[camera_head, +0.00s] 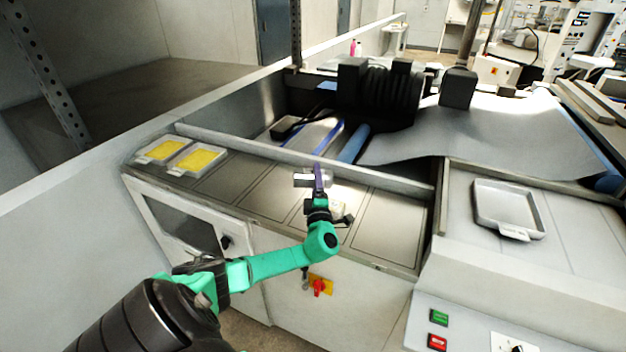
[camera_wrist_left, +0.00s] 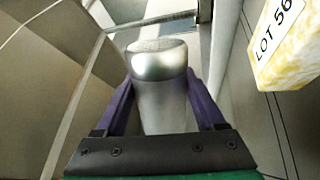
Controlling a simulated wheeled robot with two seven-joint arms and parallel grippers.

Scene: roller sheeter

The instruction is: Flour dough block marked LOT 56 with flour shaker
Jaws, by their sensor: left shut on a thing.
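The flour shaker (camera_wrist_left: 160,95) is a silver cylinder with a rounded top, held between the purple fingers of my left gripper (camera_wrist_left: 158,90) in the left wrist view. In the head view my left gripper (camera_head: 318,182) is over the worktop, and the silver shaker (camera_head: 302,179) shows at its fingertips, partly hidden. The pale yellow dough block marked LOT 56 (camera_wrist_left: 289,55) is at the right edge of the wrist view, cut off by the frame, apart from the shaker. My right gripper is out of view.
Two trays with yellow sheets (camera_head: 163,150) stand at the worktop's left end. An empty tray (camera_head: 508,208) lies on the right counter. A raised rail (camera_head: 250,146) runs behind the worktop, with the sheeter's dark roller unit (camera_head: 385,92) beyond. Worktop panels beside my gripper are clear.

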